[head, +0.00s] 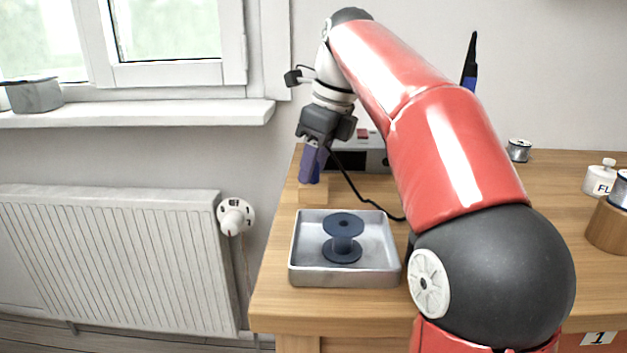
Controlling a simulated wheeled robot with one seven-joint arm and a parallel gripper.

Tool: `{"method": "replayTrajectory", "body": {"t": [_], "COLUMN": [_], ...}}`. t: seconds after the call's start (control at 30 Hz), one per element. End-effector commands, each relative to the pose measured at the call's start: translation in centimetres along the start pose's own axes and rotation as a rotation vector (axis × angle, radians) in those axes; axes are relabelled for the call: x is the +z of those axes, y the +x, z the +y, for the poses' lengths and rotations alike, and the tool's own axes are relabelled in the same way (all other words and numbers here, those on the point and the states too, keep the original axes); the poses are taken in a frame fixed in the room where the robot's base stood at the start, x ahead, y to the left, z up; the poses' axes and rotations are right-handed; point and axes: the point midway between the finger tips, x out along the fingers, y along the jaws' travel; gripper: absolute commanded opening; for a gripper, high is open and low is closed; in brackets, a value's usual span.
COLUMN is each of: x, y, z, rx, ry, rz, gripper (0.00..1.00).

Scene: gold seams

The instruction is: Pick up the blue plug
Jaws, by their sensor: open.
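My gripper (313,150) points down at the back left of the bench, its jaws open. A blue upright shape, which looks like the blue plug (311,174), shows right at the fingertips, just above a small wooden block (313,193). The gripper's fingers and the plug overlap in this view and have similar colours, so their border is unclear. I cannot tell whether the fingers touch the plug. The plug's lower end meets the block's top in the picture; whether it sits in a hole is hidden.
A metal tray (300,262) holding a dark blue spool (343,226) stands in front of the block. A grey box (375,160) and black cable (352,186) lie behind and right. A solder reel (519,150), white bottle (600,178) and wooden cylinder (607,228) stand right.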

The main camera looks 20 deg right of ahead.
Motion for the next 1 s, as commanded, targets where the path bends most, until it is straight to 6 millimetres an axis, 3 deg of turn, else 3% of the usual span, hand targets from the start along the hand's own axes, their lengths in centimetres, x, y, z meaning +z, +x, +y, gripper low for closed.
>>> {"method": "replayTrajectory", "body": {"t": [0.3, 0.63, 1.0], "x": [0.00, 0.00, 0.17], "y": [0.60, 0.59, 0.04], "z": [0.00, 0.00, 0.00], "rx": [-0.001, -0.001, -0.001], "ry": [0.000, 0.000, -0.001], "rz": [-0.001, -0.001, -0.001], "gripper": [0.43, 0.00, 0.00]}}
